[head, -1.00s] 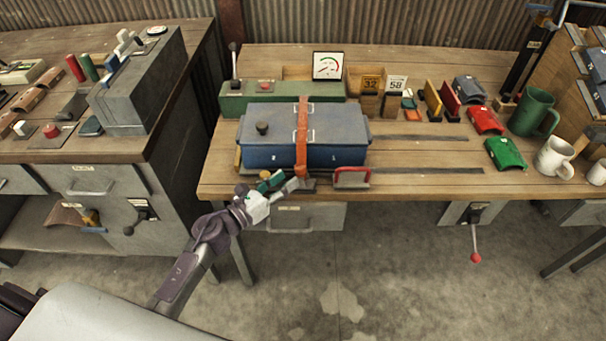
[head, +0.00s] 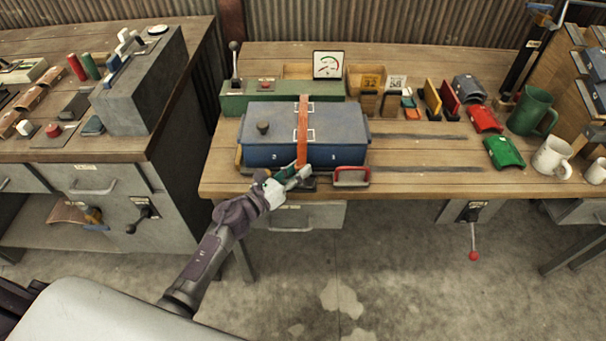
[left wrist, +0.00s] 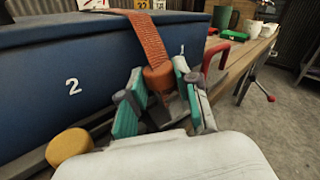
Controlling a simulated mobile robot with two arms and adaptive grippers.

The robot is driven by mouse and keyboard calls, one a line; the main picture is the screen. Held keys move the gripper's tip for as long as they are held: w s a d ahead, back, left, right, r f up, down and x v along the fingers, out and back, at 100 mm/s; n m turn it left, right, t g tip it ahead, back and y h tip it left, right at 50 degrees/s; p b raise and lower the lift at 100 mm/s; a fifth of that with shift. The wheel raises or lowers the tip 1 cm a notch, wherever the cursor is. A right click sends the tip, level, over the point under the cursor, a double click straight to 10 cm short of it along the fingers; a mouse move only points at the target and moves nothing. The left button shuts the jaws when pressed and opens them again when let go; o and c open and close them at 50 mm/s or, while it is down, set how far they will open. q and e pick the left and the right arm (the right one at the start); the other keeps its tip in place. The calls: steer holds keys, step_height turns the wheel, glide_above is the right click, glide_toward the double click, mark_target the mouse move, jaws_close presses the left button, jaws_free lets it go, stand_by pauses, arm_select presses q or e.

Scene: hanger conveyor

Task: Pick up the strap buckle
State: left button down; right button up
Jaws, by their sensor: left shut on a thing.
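The blue metal box (head: 260,155) stands on the wooden bench, with a number 2 showing on its front in the left wrist view (left wrist: 110,72). The orange strap (head: 303,125) runs over its lid and down its front. The strap buckle (left wrist: 160,79) is at the strap's lower end, between the teal-padded fingers of my left gripper (left wrist: 158,88). My left gripper (head: 291,174) is shut on it near the bench's front edge. The fingers partly hide the buckle. My right gripper is out of view.
A red handle (head: 351,177) lies just right of my left gripper, and a yellow knob (left wrist: 70,146) is close by in the left wrist view. The green control box (head: 285,95) and gauge (head: 328,65) are behind the blue box. The bench's right front strip is largely clear.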

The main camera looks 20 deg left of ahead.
arm_select(q)
steer(key=shift+r, duration=0.6)
steer(key=r, duration=0.1)
steer(key=r+p, duration=0.2)
steer(key=shift+s+d+r, duration=0.35)
steer(key=shift+s+r, duration=0.05)
steer(key=s+d+r+p, duration=0.5)
steer(key=s+d+r, duration=0.1)
steer(key=s+d, duration=0.1)
steer(key=shift+s, duration=0.55)
steer(key=shift+a, duration=0.1)
